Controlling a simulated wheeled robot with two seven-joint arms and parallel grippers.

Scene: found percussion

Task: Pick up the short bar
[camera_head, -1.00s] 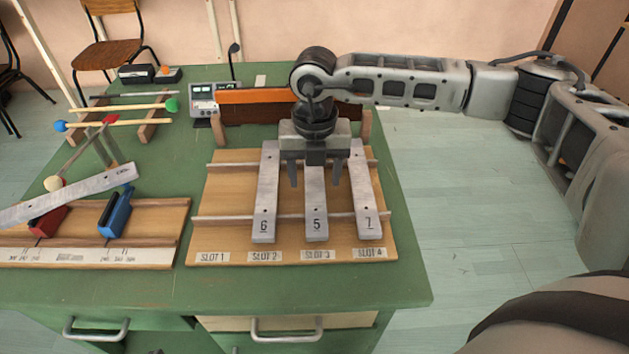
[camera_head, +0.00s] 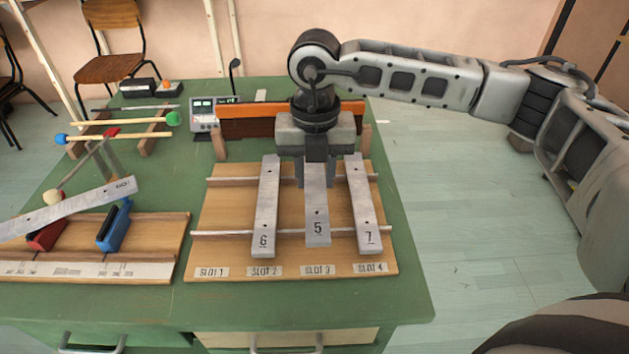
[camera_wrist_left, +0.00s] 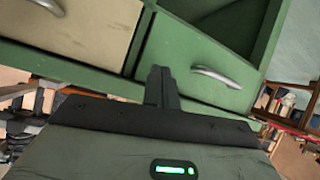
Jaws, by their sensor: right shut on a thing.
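The grey metal bar marked 5 (camera_head: 317,215) is held at its far part by my right gripper (camera_head: 315,175) in the head view. The jaws are shut on it, and its front end looks raised above the rail. Bar 6 (camera_head: 265,215) to its left and bar 7 (camera_head: 364,215) to its right lie across the two rails of the wooden board (camera_head: 222,212). My left gripper is outside the head view; in the left wrist view its fingers (camera_wrist_left: 161,88) are together and empty, before the green desk's drawers.
Mallets with green (camera_head: 173,119) and blue heads (camera_head: 61,139) rest behind. An orange-topped wooden piece (camera_head: 250,112) stands behind the board. Slot 1 is empty.

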